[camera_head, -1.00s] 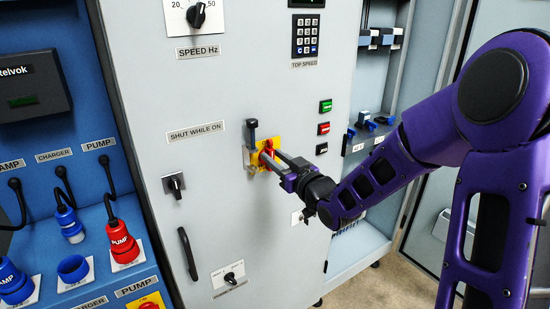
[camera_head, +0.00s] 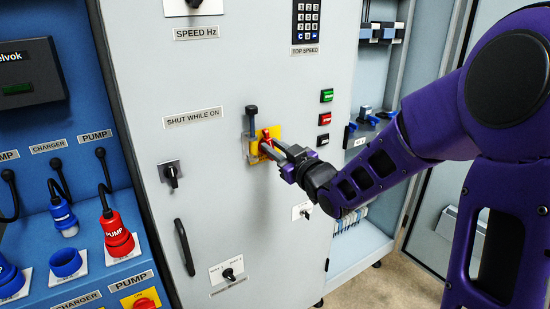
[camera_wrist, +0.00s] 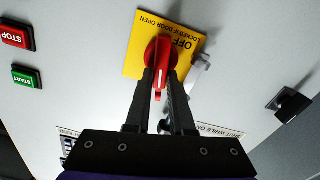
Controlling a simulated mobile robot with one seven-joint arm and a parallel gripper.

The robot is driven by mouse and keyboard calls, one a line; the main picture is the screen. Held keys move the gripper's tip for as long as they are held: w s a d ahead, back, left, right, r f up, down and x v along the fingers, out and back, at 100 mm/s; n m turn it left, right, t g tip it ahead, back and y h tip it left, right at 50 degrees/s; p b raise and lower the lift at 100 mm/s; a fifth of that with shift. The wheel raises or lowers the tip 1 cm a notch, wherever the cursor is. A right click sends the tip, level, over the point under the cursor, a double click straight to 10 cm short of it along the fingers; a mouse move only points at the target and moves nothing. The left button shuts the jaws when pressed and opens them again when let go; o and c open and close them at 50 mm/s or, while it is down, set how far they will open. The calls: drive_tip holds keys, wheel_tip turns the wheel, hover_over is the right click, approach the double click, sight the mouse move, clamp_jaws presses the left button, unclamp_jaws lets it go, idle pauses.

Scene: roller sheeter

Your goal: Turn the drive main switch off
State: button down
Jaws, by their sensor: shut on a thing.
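The drive main switch has a red handle (camera_head: 266,134) on a yellow plate (camera_head: 277,131) on the grey cabinet door. In the wrist view the red handle (camera_wrist: 161,54) sits between my two fingers, and the yellow plate (camera_wrist: 139,40) shows the words OFF and LOCKED IF DOOR OPEN upside down. My gripper (camera_head: 268,148) is shut on the handle, reaching in from the right; its fingers (camera_wrist: 161,88) lie on either side of the handle's lower part. The fingers hide part of the handle and plate, and I cannot tell the switch's exact position.
A grey latch with a dark upright grip (camera_head: 251,111) stands just left of the plate. Green and red buttons (camera_head: 325,119) are to its right, a keypad (camera_head: 306,22) above. A black knob (camera_head: 171,175) and door handle (camera_head: 184,247) are lower left. A plug panel (camera_head: 65,215) stands at the far left.

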drive_tip(key=shift+s+a+f+n+b, duration=0.2)
drive_tip(key=shift+n+b, duration=0.5)
drive_tip(key=shift+n, duration=1.85)
drive_tip(key=shift+a+f+n+b, duration=0.25)
drive_tip(key=shift+n+b, duration=0.45)
drive_tip(key=shift+n, duration=1.8)
drive_tip(key=shift+s+a+f+n+b, duration=0.1)
drive_tip(key=shift+f+n+b, duration=0.4)
drive_tip(key=shift+n, duration=2.05)
drive_tip(key=shift+d+r, duration=0.1)
drive_tip(key=shift+r, duration=0.1)
drive_tip(key=c, duration=0.8)
unclamp_jaws()
drive_tip(key=shift+s+f, duration=0.1)
